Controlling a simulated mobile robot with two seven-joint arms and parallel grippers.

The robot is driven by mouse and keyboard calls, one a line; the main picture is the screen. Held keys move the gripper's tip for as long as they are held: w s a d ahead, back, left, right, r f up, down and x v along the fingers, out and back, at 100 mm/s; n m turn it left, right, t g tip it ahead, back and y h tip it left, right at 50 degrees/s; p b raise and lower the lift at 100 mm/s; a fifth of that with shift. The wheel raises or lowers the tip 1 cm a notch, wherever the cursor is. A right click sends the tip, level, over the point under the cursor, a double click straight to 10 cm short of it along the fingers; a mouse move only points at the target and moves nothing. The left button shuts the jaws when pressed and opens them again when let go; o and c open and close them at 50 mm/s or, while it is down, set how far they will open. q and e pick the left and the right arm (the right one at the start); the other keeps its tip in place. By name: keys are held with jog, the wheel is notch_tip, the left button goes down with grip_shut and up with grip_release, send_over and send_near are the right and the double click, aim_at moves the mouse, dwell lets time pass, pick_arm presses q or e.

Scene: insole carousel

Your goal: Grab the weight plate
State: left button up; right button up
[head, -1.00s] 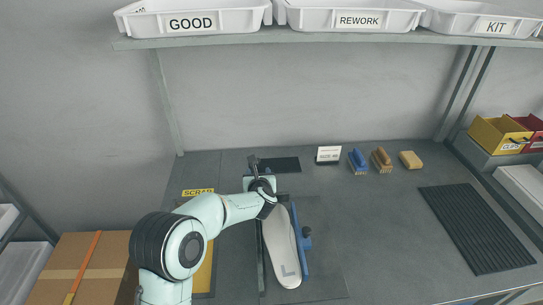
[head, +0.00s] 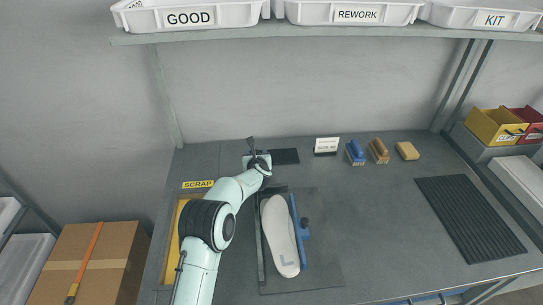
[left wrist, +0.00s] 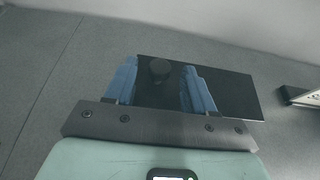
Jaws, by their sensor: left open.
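A flat dark rectangle (head: 285,157) lies at the back of the bench; I take it for the weight plate. In the left wrist view the dark plate (left wrist: 232,95) has a round black knob (left wrist: 160,70) near its left end. My left gripper (head: 252,146) is over the plate's left end in the head view. It also shows in the left wrist view (left wrist: 160,84), its two blue fingers open on either side of the knob. I cannot tell whether they touch it. My right gripper is out of view.
A white insole (head: 280,236) lies in a fixture with a blue bar (head: 299,232). A small sign (head: 326,146), blue brush (head: 355,153), brown brush (head: 378,151) and tan block (head: 407,151) stand to the right. A ribbed black mat (head: 470,222) lies farther right.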

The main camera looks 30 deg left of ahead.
aim_at(256, 151)
pick_arm(q)
jog(key=shift+p+x, duration=0.75)
jog(key=shift+x, duration=0.9)
grip_shut()
jog(key=shift+w+r, duration=0.1)
jog(key=shift+r, duration=0.1)
